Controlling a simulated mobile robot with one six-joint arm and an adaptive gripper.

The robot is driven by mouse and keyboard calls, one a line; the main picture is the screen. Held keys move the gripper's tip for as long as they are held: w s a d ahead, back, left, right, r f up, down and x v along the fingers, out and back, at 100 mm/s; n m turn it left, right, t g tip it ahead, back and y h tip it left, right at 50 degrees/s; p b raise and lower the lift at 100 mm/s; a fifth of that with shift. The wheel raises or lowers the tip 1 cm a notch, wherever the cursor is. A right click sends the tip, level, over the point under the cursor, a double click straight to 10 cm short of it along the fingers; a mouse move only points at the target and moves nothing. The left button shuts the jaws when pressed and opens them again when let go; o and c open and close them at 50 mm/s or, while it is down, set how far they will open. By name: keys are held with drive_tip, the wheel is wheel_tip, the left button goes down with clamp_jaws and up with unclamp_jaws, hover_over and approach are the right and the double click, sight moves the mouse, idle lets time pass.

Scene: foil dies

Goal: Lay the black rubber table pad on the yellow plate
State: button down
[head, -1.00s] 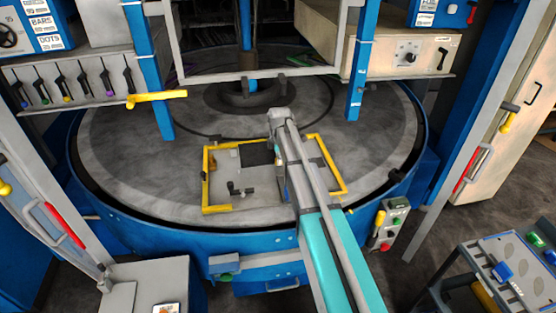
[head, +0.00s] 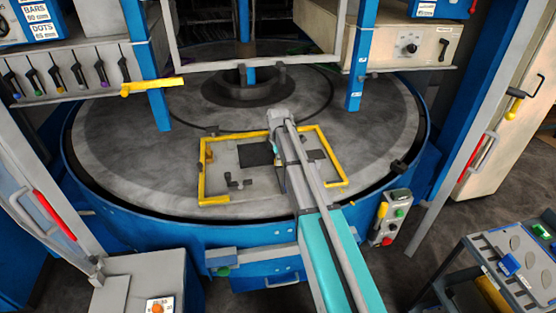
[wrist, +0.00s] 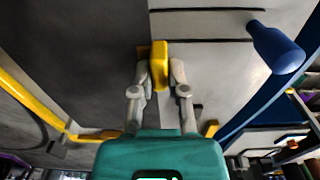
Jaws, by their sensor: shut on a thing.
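A yellow-edged rectangular frame (head: 202,178) lies on the round grey table in the head view. I cannot tell whether it is the yellow plate. A flat black square (head: 256,154), which looks like the rubber pad, shows inside its outline, left of my arm. My gripper (wrist: 159,68) is shut on a small upright yellow block (wrist: 159,56) in the wrist view. What that block belongs to is unclear. In the head view my arm hides the fingertips. I cannot tell whether the black square rests on the surface or is raised.
Small dark parts (head: 236,182) sit inside the frame. Blue posts (head: 357,80) and a grey crossbar (head: 250,71) stand over the far side of the round table (head: 130,150). A blue handle (wrist: 277,48) is close on the right in the wrist view.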

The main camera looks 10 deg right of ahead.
drive_tip(key=shift+f+b, duration=1.15)
drive_tip(key=shift+f, duration=0.25)
drive_tip(key=shift+f+b, duration=0.6)
drive_tip(key=shift+f, duration=0.05)
drive_tip(key=c, duration=0.6)
unclamp_jaws()
drive_tip(key=shift+o, duration=0.2)
drive_tip(key=shift+r, duration=0.25)
wheel_tip(320, 180, up, 9)
drive_tip(key=p, duration=0.9)
drive_tip(key=shift+f, duration=0.2)
drive_tip(key=s+f+m+b, duration=0.2)
drive_tip(key=s+m, duration=0.7)
drive_tip(key=s, duration=0.5)
drive_tip(key=s+f+m+b, duration=0.3)
drive_tip(key=s+m, duration=0.6)
drive_tip(key=s, duration=0.6)
drive_tip(key=shift+a, duration=0.15)
